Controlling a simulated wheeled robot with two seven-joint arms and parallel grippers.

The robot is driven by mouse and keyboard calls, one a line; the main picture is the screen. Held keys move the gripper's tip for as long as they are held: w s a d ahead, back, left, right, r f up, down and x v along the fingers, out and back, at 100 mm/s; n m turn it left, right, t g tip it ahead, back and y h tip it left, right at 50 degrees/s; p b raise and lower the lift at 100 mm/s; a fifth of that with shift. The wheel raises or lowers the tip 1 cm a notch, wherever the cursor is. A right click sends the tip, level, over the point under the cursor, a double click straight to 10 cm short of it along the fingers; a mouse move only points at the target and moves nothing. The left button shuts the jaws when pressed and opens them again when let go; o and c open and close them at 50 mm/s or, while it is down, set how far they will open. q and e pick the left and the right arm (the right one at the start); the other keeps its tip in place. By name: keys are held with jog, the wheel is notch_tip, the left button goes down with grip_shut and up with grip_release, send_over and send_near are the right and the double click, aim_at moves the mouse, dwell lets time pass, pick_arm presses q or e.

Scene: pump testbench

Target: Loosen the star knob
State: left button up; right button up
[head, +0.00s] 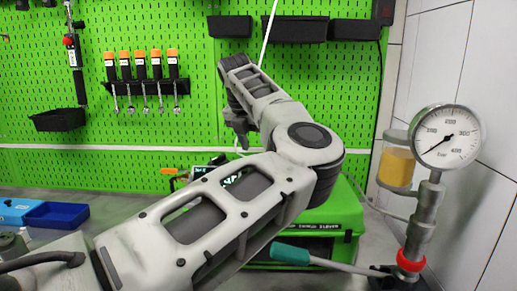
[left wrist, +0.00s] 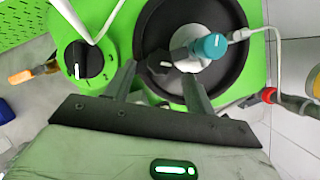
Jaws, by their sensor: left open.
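My left gripper (head: 240,138) is at the far end of my left arm, above the back of the green machine (head: 345,215). In the left wrist view its two fingers (left wrist: 158,74) are apart, with nothing seen held. Left of the fingers is a round black knob (left wrist: 82,52) with a white mark. I cannot tell for certain which part is the star knob. My right gripper is not in view.
A pressure gauge (head: 447,137) stands at the right, near a container of orange fluid (head: 397,167). A teal-handled lever (head: 291,254) lies in front of the machine. Blue bins (head: 55,214) sit at left.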

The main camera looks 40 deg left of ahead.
pick_arm(q)
jog(key=shift+x, duration=1.65)
jog(key=c, duration=1)
